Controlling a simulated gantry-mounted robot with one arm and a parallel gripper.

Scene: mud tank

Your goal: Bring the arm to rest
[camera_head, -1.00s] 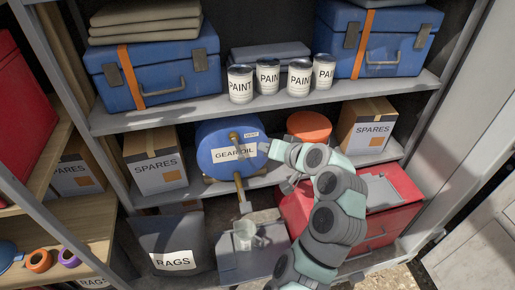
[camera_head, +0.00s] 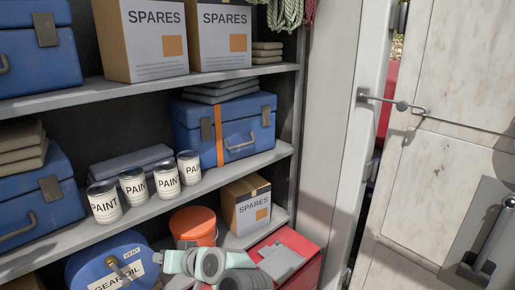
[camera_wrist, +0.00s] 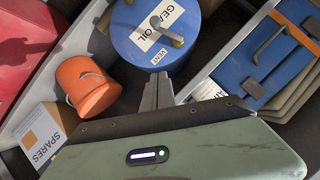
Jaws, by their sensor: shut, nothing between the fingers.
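My arm (camera_head: 210,264) shows at the bottom of the head view, in front of the lower shelf. In the wrist view my gripper (camera_wrist: 158,90) has its two grey fingers together, with nothing held between them. The fingers point at the edge of a blue gear oil drum (camera_wrist: 128,22) with a tap. In the head view the drum (camera_head: 85,270) is at the lower left, cut off by the frame, just left of my arm's end. I cannot tell whether the fingers touch it. The rest of my arm is below the frame.
An orange bucket (camera_head: 194,226) stands right behind my arm, with a spares box (camera_head: 243,209) and a red case (camera_head: 308,263) to the right. Paint cans (camera_head: 135,186) line the shelf edge above. A door (camera_head: 455,120) stands at the right.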

